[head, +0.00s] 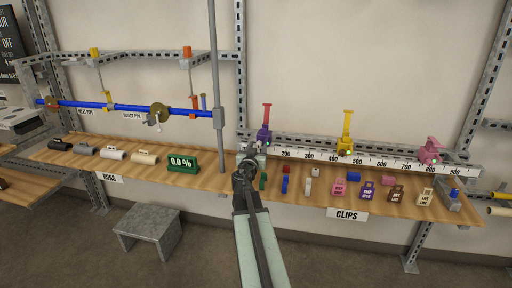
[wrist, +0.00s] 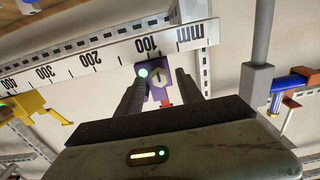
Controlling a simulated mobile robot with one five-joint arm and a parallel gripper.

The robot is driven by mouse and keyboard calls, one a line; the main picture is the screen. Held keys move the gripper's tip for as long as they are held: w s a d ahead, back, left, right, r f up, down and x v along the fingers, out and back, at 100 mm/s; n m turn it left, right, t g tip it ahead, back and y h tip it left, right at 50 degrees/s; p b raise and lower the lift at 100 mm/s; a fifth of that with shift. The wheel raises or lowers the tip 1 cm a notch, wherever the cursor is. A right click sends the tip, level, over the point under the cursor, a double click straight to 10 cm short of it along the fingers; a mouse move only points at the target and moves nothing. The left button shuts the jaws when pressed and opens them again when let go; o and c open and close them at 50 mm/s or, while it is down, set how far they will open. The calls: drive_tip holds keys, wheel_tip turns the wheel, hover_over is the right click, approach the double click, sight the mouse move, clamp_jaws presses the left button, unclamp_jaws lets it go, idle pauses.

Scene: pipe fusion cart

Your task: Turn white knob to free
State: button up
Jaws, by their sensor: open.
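A purple clamp (head: 263,134) with a red upright handle sits on the ruler rail in the head view, near its left end. In the wrist view the purple clamp (wrist: 164,92) carries a small whitish knob (wrist: 158,77) with a dark mark, beside a glowing green light (wrist: 143,72). My gripper (wrist: 161,76) is open, with one finger on each side of the clamp and knob; I cannot tell whether they touch it. In the head view my gripper (head: 252,152) is just in front of the rail's left end, and the knob is not clear there.
The ruler (head: 380,160) also carries a yellow clamp (head: 346,132) and a pink clamp (head: 430,151). Several coloured clips (head: 367,191) lie on the shelf in front. A vertical grey post (head: 216,80) and a blue pipe (head: 130,107) are to the left. A grey stool (head: 150,220) stands below.

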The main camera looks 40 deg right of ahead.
drive_tip(key=shift+w+d, duration=0.1)
drive_tip(key=shift+d, duration=0.15)
clamp_jaws()
